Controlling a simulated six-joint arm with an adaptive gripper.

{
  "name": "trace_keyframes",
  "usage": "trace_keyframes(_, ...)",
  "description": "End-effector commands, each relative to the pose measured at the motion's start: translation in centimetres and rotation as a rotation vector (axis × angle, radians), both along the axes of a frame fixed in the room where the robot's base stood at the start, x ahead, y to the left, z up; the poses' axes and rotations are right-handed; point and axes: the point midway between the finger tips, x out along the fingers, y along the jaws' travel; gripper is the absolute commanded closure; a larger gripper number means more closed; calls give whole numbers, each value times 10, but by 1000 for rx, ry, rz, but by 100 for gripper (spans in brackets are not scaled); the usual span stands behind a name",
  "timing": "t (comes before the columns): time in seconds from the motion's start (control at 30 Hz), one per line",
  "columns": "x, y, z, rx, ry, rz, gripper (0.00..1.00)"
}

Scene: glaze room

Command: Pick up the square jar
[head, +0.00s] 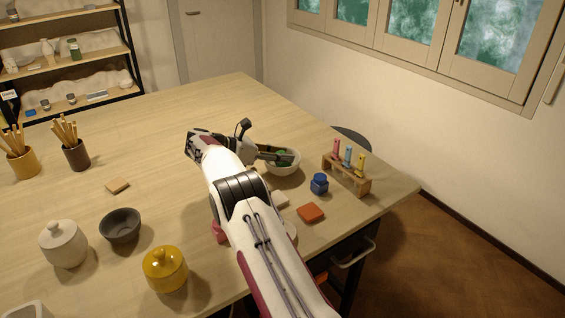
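No jar in the head view is plainly square. A small dark blue jar (319,184) with a lid stands upright on the table, right of my arm; its exact shape is too small to tell. A pale, square-cornered vessel (25,311) is cut off at the bottom left edge. My gripper (288,156) reaches right over a white bowl (285,167), up and left of the blue jar and apart from it. Something green shows at the fingers, in or over the bowl. Whether the fingers are open or shut is not clear.
A wooden rack (346,178) with coloured tools stands right of the blue jar. An orange-red tile (311,213) lies in front. A yellow lidded jar (165,270), dark bowl (120,225) and cream lidded jar (63,244) stand left. The table's back middle is clear.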

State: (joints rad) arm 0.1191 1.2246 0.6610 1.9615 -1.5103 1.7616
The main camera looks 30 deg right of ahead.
Motion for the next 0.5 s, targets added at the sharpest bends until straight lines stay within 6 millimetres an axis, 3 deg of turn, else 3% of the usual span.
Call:
trace_keyframes(0.03,0,0,0,0,0,0,85)
trace_keyframes(0.1,0,0,0,0,0,0,99)
trace_keyframes(0.5,0,0,4,-1,-1,1,100)
